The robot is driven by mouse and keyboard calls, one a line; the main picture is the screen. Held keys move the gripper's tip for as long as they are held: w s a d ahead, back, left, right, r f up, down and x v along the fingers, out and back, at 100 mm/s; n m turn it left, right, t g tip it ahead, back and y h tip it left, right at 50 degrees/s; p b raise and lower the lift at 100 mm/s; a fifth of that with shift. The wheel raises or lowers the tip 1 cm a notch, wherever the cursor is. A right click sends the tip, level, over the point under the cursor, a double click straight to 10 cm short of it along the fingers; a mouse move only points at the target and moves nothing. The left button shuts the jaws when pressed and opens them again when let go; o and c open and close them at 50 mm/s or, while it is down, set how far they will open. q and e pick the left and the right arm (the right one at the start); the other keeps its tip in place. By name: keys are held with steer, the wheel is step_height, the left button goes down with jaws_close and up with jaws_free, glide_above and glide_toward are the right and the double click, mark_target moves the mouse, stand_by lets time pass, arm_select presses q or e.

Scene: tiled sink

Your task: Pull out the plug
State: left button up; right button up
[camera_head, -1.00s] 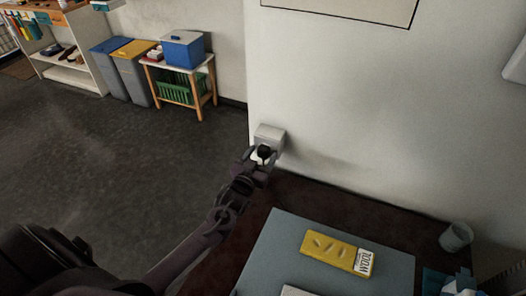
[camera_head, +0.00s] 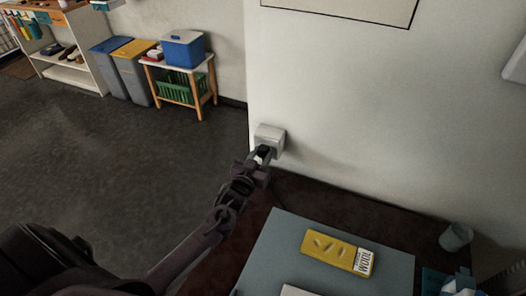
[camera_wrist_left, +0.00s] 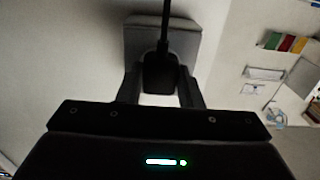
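The black plug (camera_wrist_left: 159,75) with its dark cable (camera_wrist_left: 165,25) shows in the wrist view in front of the grey socket box (camera_wrist_left: 160,30). In the head view the light grey socket box (camera_head: 270,136) is on the wall's left edge, and the small dark plug (camera_head: 263,152) is at its lower front. My left gripper (camera_head: 262,160) is at the socket; its two fingers (camera_wrist_left: 159,88) lie along both sides of the plug and look shut on it. How far the plug sits in the socket is hidden. My right gripper is not in view.
Right of the socket is a dark table with a grey-blue board (camera_head: 390,265), a yellow wool packet (camera_head: 337,252) and a grey cup (camera_head: 455,237). Bins (camera_head: 130,78) and a small wooden stand (camera_head: 212,75) with a blue box (camera_head: 183,49) stand far back left. The floor between is clear.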

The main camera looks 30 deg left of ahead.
mark_target(261, 155)
arm_select(q)
jaws_close()
steer(key=shift+s, duration=0.25)
steer(key=shift+s+d+p, duration=0.1)
steer(key=shift+s+p, duration=1.3)
steer(key=shift+s, duration=0.65)
steer(key=shift+s+p, duration=0.35)
steer(key=shift+s, duration=0.35)
